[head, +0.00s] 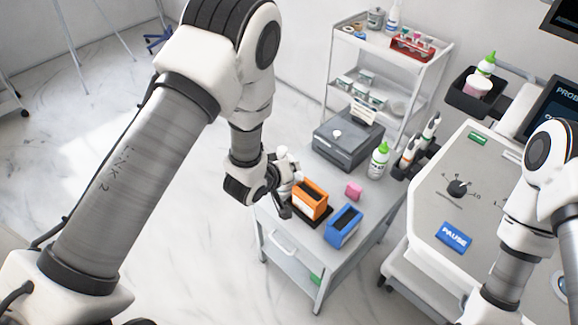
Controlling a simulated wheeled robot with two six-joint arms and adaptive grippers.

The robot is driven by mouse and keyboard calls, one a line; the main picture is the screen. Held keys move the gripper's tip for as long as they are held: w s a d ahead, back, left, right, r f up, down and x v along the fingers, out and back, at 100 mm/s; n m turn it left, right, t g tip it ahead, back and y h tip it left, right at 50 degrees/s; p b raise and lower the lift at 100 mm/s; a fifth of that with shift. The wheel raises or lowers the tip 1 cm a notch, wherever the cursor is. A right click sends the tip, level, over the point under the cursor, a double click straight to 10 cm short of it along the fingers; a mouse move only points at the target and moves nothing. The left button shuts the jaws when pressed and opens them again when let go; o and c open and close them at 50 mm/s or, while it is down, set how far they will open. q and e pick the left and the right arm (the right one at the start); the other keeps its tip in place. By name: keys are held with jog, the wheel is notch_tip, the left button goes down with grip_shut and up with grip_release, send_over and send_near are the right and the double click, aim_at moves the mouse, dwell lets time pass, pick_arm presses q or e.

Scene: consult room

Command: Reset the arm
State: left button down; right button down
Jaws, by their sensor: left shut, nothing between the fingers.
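My left arm reaches in from the left. Its gripper (284,204) is shut and empty, close beside an orange open-topped box (310,198) at the left edge of a small grey table (287,237). I cannot tell whether it touches the box. My right arm shows at the right edge, in front of a console. Its gripper is outside the picture.
A console with a blue PAUSE button (454,237) stands right. A white shelf rack (391,62) stands behind.

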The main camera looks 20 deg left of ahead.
pick_arm(q)
notch_tip(320, 180, up, 2)
jog(key=s+d, duration=0.3)
jog(key=s+a+f+n+g+y, duration=0.1)
jog(key=s+a+f+g, duration=0.2)
jog(key=s+a+f, duration=0.35)
jog(key=s+a+f+n+g+y, duration=0.1)
jog(key=s+a+f+g, duration=0.2)
jog(key=s+f, duration=0.55)
jog(key=s+a+f+m+g+y, duration=0.1)
jog(key=s+m+g, duration=0.3)
jog(key=s, duration=0.8)
jog(key=a+m, duration=0.1)
jog(key=m, duration=0.1)
jog(key=shift+s+a+f+m+g, duration=0.2)
jog(key=shift+a+f+m+g, duration=0.1)
jog(key=shift+a+m, duration=0.1)
